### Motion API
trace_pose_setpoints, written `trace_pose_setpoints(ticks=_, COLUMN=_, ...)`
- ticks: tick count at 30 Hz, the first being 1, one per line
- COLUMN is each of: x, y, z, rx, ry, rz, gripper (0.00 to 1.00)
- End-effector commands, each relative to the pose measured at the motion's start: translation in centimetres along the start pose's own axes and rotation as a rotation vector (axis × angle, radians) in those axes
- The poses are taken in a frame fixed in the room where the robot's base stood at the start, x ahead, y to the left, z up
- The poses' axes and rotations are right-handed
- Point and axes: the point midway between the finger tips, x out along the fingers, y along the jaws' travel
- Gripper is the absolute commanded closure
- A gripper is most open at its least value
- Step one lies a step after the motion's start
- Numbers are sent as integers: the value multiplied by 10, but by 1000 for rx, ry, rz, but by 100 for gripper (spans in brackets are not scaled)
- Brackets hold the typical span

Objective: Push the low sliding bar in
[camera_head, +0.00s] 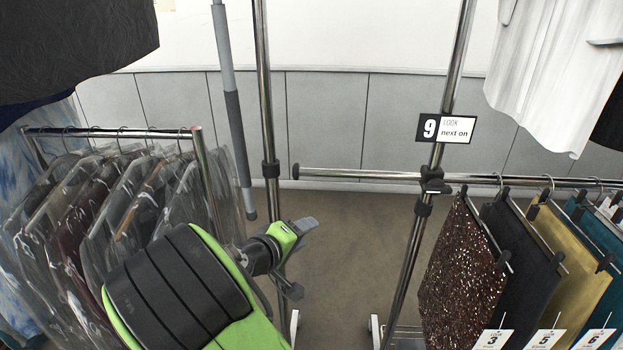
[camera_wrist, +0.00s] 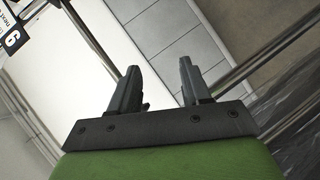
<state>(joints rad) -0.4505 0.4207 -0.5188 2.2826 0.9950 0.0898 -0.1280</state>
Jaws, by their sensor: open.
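The low sliding bar (camera_head: 360,175) is a chrome horizontal bar with a dark cap at its left end. It runs through a black clamp (camera_head: 432,181) on the right upright post and sticks out to the left, its cap near the left post. Right of the clamp, the bar carries hanging garments. My gripper (camera_head: 303,256) is below and near the bar's capped end in the head view, apart from it in the picture. In the wrist view my gripper (camera_wrist: 158,82) is open with nothing between its fingers. I cannot tell which rod there is the bar.
Clear-bagged garments (camera_head: 130,200) hang on a rack at left. A left chrome post (camera_head: 265,100) and a grey pole (camera_head: 232,110) stand near my arm. A sign (camera_head: 446,129) reads 9. Numbered skirts (camera_head: 463,265) hang at right. Floor between the posts (camera_head: 345,235) is clear.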

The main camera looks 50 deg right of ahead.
Motion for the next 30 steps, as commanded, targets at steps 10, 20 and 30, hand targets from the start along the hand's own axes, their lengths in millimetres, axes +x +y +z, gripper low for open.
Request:
trace_pose_setpoints(ticks=10, x=-21, y=15, z=-65, rx=-279, ry=230, rz=502, gripper=53)
trace_pose_setpoints(ticks=20, x=41, y=48, z=-84, rx=-271, ry=224, rz=499, gripper=53)
trace_pose_setpoints(ticks=30, x=103, y=79, z=-104, rx=-274, ry=225, rz=497, gripper=53)
